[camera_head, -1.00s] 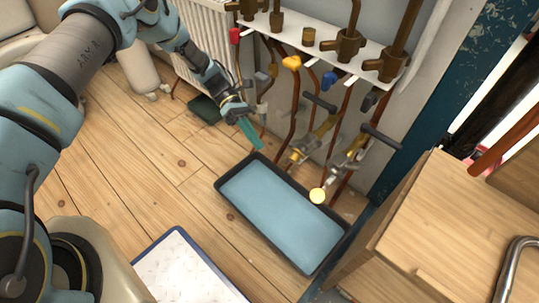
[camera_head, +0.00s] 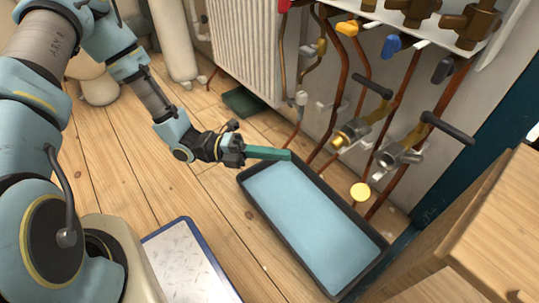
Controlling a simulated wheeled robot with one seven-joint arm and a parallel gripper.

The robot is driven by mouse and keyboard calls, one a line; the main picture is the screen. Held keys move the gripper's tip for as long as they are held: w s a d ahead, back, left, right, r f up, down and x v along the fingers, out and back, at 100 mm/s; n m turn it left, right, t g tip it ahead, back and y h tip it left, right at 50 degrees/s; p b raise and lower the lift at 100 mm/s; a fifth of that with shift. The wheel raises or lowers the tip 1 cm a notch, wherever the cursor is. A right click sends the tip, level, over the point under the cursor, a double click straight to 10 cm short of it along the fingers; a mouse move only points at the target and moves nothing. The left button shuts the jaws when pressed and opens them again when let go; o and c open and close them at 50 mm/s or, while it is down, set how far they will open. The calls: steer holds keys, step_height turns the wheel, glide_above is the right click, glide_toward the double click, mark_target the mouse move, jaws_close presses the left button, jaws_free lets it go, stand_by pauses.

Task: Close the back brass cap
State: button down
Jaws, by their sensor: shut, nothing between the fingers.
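Two valve fittings with dark bar handles sit on the copper pipes at the wall. The back fitting (camera_head: 352,132) is brass-coloured, with a brass end (camera_head: 338,142) facing the tray side. The front fitting (camera_head: 395,156) is greyer, and a round yellow-brass disc (camera_head: 361,193) shows below and left of it. I cannot tell whether the disc is attached. My gripper (camera_head: 288,155) has long teal fingers, shut and empty. They point right, over the tray's back-left edge, left of the back fitting and apart from it in the picture.
A black-rimmed tray (camera_head: 259,212) with a blue inside lies below the fittings. A white radiator (camera_head: 245,50) and dark green box (camera_head: 243,101) are behind my gripper. A wooden cabinet (camera_head: 492,225) stands at right. Coloured valve levers hang above.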

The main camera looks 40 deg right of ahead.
mark_target(334, 141)
steer(key=s+d+r+b, duration=0.1)
steer(key=s+d+b, duration=0.2)
steer(key=d, duration=0.4)
steer(key=shift+s+r, duration=0.15)
steer(key=shift+s, duration=0.6)
steer(key=shift+d+r+p, duration=0.15)
steer(key=shift+r+p, duration=0.3)
steer(key=shift+p, duration=0.4)
steer(key=n+t+p, duration=0.1)
steer(key=p, duration=0.4)
steer(key=d+r+n+y+p, duration=0.1)
steer(key=n+p, duration=0.1)
steer(key=p, duration=0.4)
steer(key=shift+d+r+t+y, duration=0.2)
steer(key=shift+t+y, duration=0.1)
steer(key=shift+t, duration=0.1)
steer(key=shift+f, duration=0.15)
